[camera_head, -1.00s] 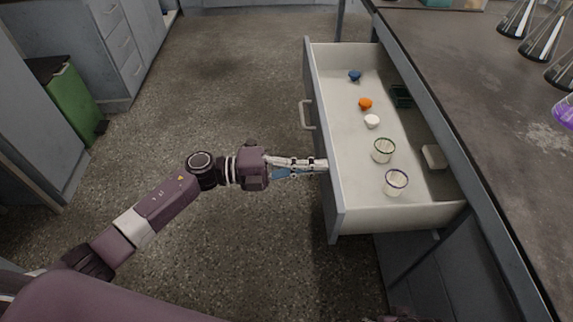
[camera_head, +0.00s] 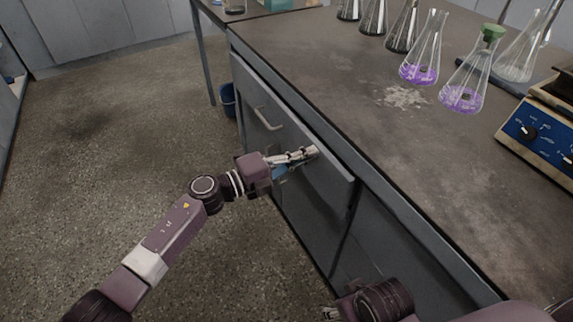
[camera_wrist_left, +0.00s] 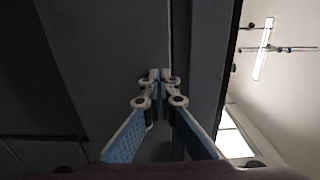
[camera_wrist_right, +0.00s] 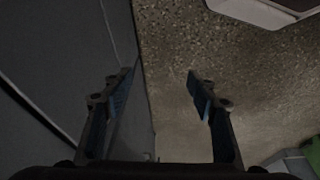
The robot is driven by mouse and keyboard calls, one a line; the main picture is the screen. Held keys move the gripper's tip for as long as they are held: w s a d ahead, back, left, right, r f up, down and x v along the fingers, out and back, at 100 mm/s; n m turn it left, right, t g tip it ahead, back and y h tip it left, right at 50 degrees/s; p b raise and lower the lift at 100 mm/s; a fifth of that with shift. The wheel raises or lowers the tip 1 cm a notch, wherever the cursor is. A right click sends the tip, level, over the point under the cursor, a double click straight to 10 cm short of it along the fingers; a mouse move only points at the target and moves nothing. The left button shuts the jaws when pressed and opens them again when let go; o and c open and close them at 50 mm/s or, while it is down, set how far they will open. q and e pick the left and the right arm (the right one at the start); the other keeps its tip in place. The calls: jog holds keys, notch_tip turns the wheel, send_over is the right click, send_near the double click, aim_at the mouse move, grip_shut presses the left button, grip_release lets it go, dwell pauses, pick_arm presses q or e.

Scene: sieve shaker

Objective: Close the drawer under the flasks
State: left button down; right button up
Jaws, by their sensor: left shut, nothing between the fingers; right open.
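The drawer (camera_head: 322,176) is under the bench top, its grey front close along the bench edge and its inside hidden. I cannot tell whether a thin gap separates it from the cabinet. Its handle (camera_head: 267,118) is on the front, farther off than my left gripper. My left gripper (camera_head: 314,152) is shut and empty, fingertips at the drawer front near its top edge; the fingers also show in the left wrist view (camera_wrist_left: 160,75). My right gripper (camera_wrist_right: 160,75) is open and empty beside a grey panel, above the floor. Flasks with purple liquid (camera_head: 420,72) stand on the bench.
The bench top (camera_head: 330,62) carries more flasks at the back and a blue-fronted device (camera_head: 540,130) at the right. A blue bin (camera_head: 228,100) stands on the floor beyond the cabinet. The floor (camera_head: 120,120) left of the bench is clear.

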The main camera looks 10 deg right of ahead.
pick_arm(q)
jog(key=x, duration=0.2)
jog(key=shift+d+r, duration=0.1)
jog(key=shift+d, duration=0.15)
pick_arm(e)
jog(key=v, duration=0.2)
jog(key=shift+r, duration=0.45)
pick_arm(q)
jog(key=shift+r, duration=0.1)
jog(key=p+v, duration=0.1)
jog(key=v, duration=1.3)
pick_arm(e)
notch_tip(320, 180, down, 6)
jog(key=a, duration=0.1)
jog(key=shift+s+a+f, duration=0.15)
jog(key=shift+s+a, duration=0.15)
jog(key=shift+s, duration=0.15)
